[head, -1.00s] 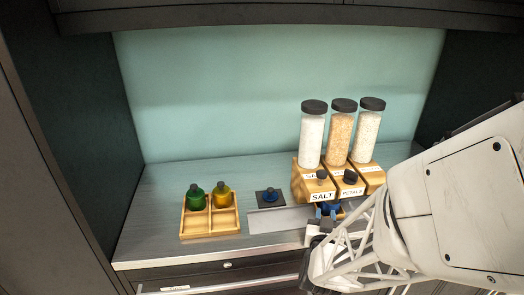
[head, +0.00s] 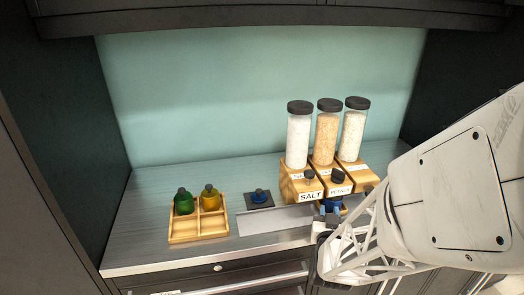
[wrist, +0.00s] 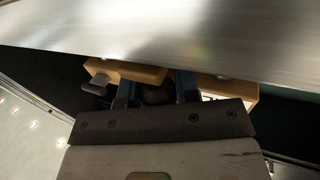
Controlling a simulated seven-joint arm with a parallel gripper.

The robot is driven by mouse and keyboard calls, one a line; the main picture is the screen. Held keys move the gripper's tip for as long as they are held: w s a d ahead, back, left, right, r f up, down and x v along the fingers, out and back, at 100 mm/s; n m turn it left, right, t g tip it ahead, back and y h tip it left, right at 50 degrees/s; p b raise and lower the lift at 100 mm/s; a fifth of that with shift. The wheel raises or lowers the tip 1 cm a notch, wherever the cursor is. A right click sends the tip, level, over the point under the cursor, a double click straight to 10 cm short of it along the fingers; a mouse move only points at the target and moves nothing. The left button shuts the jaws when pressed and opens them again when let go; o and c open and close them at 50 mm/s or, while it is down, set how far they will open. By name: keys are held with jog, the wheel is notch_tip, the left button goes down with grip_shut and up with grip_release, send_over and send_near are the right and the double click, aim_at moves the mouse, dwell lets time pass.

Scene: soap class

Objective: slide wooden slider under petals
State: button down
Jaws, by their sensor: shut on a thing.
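The wooden dispenser stand has a PETALS block (head: 341,190) in its middle, below a jar of orange-tan flakes (head: 326,138). My gripper (head: 329,209) has blue fingers just below the front of the SALT and PETALS blocks. It is shut on the wooden slider (head: 343,210), of which only a small edge shows beside the fingers. In the wrist view, my blue fingers (wrist: 156,90) have a dark part between them, with wooden blocks on both sides. The grip on the slider itself is mostly hidden there.
A SALT block (head: 308,194) with a white jar stands left of PETALS, and another white jar stands right. A wooden tray (head: 187,236) holds a green and a yellow bottle. A dark square press with a blue knob (head: 259,196) lies between.

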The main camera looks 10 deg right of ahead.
jog(key=c, duration=0.9)
grip_release()
jog(key=shift+s, duration=0.1)
jog(key=v, duration=0.7)
jog(key=shift+s+a, duration=0.15)
jog(key=shift+s, duration=0.15)
jog(key=shift+s+a, duration=0.1)
jog(key=shift+s, duration=0.05)
jog(key=shift+v, duration=1.8)
jog(key=shift+s, duration=0.1)
jog(key=shift+s+a+r, duration=0.15)
jog(key=shift+s+r, duration=0.3)
jog(key=shift+r, duration=0.35)
jog(key=shift+s+a+r, duration=0.15)
jog(key=shift+s+r, duration=0.3)
jog(key=shift+r, duration=0.4)
jog(key=shift+s+a+r, duration=0.15)
jog(key=shift+s+r, duration=0.3)
jog(key=shift+r, duration=0.35)
